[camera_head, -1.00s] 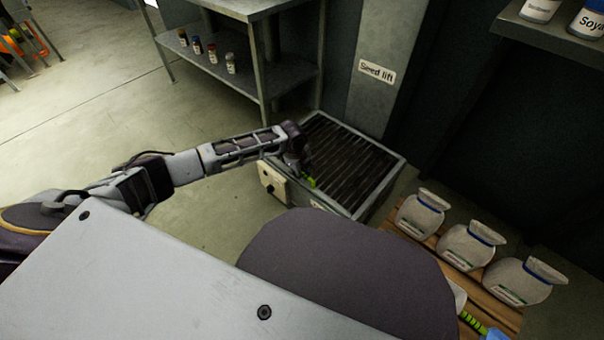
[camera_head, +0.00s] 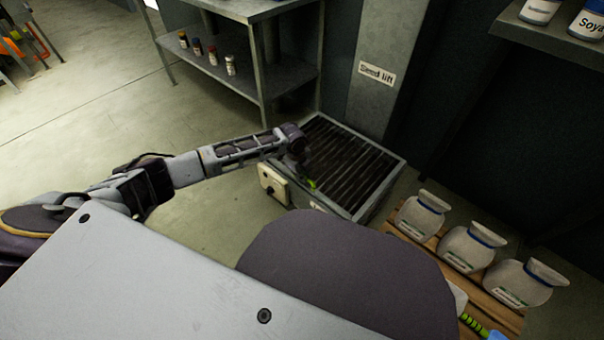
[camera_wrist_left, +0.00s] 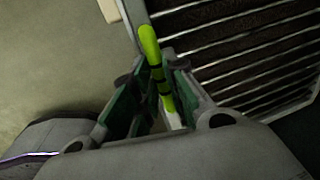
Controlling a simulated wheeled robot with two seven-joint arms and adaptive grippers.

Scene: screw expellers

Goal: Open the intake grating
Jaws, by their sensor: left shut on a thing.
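The intake grating (camera_head: 345,158) is a set of dark slats in a grey metal frame, low below the "Seed lift" column. It lies closed and flat as far as I can see. It also shows in the left wrist view (camera_wrist_left: 245,50). A bright green handle (camera_wrist_left: 151,50) with dark bands stands at the grating's near-left edge. My left gripper (camera_wrist_left: 158,88) is shut on this green handle, with one finger on each side. In the head view the left gripper (camera_head: 306,178) is at the grating's near-left edge, partly hidden by its own wrist. My right gripper is not in view.
A cream control box with a dark knob (camera_head: 272,187) is on the grating housing's left side. White sacks (camera_head: 467,246) stand on a wooden pallet (camera_head: 497,306) at right. A metal shelf (camera_head: 275,75) with several small bottles stands behind. Open floor (camera_head: 110,130) lies left.

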